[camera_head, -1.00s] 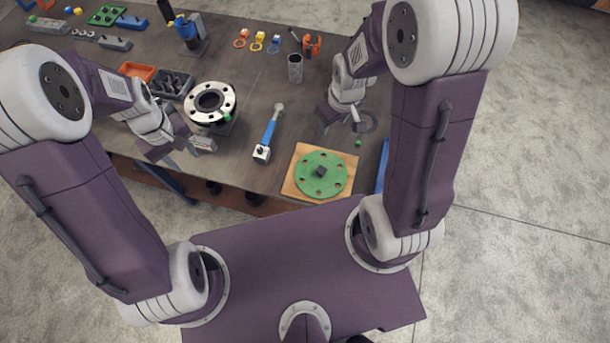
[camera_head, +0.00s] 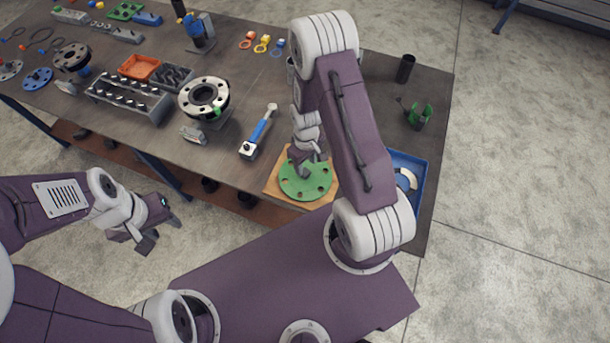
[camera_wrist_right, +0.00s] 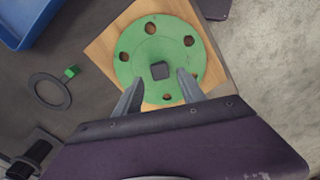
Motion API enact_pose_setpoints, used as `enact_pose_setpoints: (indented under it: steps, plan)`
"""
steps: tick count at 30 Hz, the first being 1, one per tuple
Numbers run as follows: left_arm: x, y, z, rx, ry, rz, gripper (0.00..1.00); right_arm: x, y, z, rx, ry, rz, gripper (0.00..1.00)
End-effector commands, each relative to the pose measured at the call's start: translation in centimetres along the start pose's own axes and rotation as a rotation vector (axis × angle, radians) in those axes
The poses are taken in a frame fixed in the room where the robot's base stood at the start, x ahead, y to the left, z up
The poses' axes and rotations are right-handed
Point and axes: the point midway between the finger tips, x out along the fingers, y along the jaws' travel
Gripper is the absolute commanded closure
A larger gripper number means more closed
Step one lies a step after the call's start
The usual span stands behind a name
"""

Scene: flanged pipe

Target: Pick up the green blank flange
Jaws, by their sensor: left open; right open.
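The green blank flange (camera_head: 309,184) is a round disc with several bolt holes. It lies flat on a square wooden board (camera_head: 276,186) at the front edge of the table. My left gripper (camera_head: 158,232) is open and empty, off the table's front edge.
A blue tray (camera_head: 424,180) stands right of the board. A blue-handled tool (camera_head: 260,131) lies to its left. A grey flanged pipe (camera_head: 204,96) stands further left, beside a bolt rack (camera_head: 130,97). A dark ring (camera_wrist_right: 49,91) and small green block (camera_wrist_right: 71,72) lie near the board.

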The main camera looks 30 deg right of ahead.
Motion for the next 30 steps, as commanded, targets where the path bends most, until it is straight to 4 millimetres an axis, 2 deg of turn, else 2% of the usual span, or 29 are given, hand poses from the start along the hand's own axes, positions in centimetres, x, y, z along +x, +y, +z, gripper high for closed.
enact_pose_setpoints:
  steps: [7, 11, 15, 23, 28, 30]
  plan:
    - [-0.8, 0.0, -0.1, -0.001, 0.000, 0.000, 0.59, 1.2, 0.0, 0.0, 0.000, -0.002, -0.001, 0.53]
    - [-1.8, 0.0, -0.2, -0.001, 0.000, 0.000, 0.59, 3.3, 0.0, -0.1, 0.000, -0.003, -0.002, 0.53]
    - [-1.9, 0.0, -0.2, -0.001, 0.000, 0.000, 0.59, 5.2, 0.0, -0.2, 0.000, 0.000, 0.000, 0.53]
    - [-1.8, 0.0, -0.2, -0.001, -0.001, 0.000, 0.59, 5.6, 0.1, -0.3, 0.000, 0.002, 0.001, 0.53]
    - [-1.8, 0.0, -0.2, -0.001, -0.001, 0.000, 0.59, 5.6, 0.1, -0.3, 0.000, 0.001, 0.001, 1.00]
    - [-1.8, 0.0, -0.2, -0.001, -0.001, 0.000, 0.59, 5.6, 0.1, -0.3, 0.000, 0.001, 0.001, 1.00]
